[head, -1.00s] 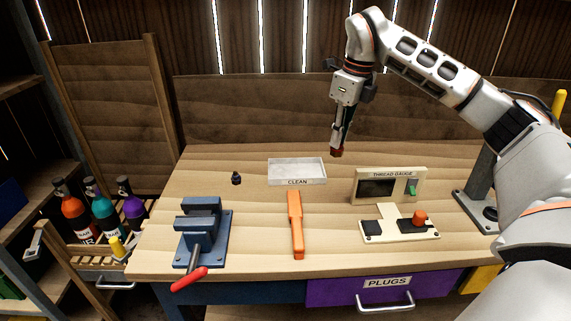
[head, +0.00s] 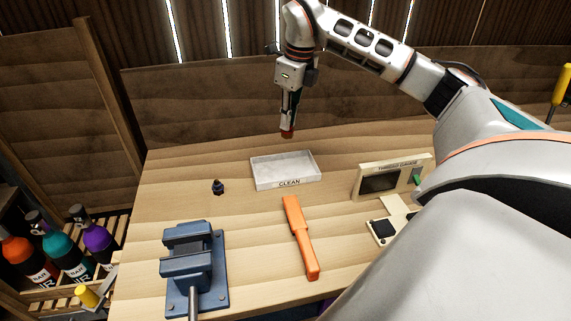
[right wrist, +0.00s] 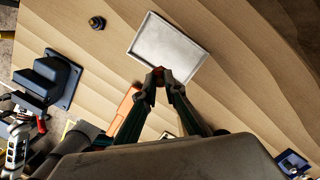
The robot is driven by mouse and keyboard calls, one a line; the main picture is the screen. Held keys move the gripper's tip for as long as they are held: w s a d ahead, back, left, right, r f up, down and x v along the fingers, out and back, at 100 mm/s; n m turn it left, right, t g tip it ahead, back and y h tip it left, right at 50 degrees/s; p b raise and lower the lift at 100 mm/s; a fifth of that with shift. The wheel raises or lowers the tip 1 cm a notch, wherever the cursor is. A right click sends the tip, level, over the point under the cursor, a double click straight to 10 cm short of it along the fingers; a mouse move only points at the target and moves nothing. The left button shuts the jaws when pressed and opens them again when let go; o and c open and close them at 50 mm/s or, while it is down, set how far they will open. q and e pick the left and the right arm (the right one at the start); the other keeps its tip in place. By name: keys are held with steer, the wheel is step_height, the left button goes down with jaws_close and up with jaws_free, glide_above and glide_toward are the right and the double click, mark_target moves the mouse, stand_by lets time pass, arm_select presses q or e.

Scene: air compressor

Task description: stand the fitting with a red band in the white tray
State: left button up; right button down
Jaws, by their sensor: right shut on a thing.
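The white tray (head: 262,178), labelled CLEAN, sits on the wooden bench and looks empty; it also shows in the right wrist view (right wrist: 178,42). My right gripper (head: 288,125) points down in the air above the tray's back edge. It is shut on a small piece with a red part, the fitting with a red band (head: 287,134); in the right wrist view the red (right wrist: 158,71) shows between the fingertips, over the tray's near edge. Most of the fitting is hidden by the fingers. My left gripper is not in view.
A small dark fitting (head: 217,187) stands left of the tray. An orange tool (head: 300,238) lies in front of it. A blue vise (head: 194,265) is at the front left. The thread gauge (head: 384,181) stands to the right, partly behind my arm.

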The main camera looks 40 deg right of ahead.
step_height(320, 180, down, 15)
steer(key=shift+w+f, duration=0.1)
steer(key=shift+w, duration=0.05)
stand_by(0.4)
steer(key=shift+f, duration=0.1)
steer(key=c, duration=2.1)
jaws_free()
step_height(320, 180, up, 12)
steer(key=s, duration=0.1)
steer(key=shift+s+d, duration=0.25)
steer(key=shift+s, duration=0.15)
